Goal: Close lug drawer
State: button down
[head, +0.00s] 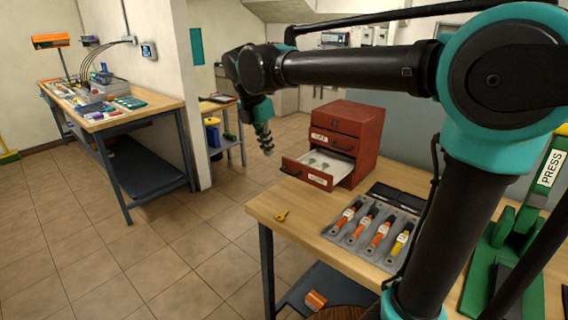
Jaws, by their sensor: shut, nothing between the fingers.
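A red drawer cabinet (352,130) stands on the wooden bench at the centre right. Its bottom drawer (317,168) is pulled out toward the left, with a labelled red front and a few pale metal lugs (325,160) inside. The drawers above it look closed. My gripper (268,151) is shut and empty. It points downward in the air and shows to the left of the open drawer's front and a little above it in the picture, apart from it. How far it is from the drawer in depth is hard to tell.
A grey tray (338,241) with several coloured-handled tools lies in front of the cabinet. A small yellow item (282,215) lies near the front left corner of the bench (262,205). A green press (508,265) stands at the right. Another workbench (130,118) is at the far left.

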jog(key=w+d+f, duration=0.4)
jog(key=w+f, duration=0.1)
jog(key=f, duration=0.5)
jog(key=shift+w, duration=0.25)
jog(key=w+d, duration=0.3)
jog(key=w, duration=0.1)
jog(key=w+d, duration=0.3)
jog(key=w, duration=0.1)
jog(key=w+d, duration=0.4)
jog(key=shift+w, duration=0.4)
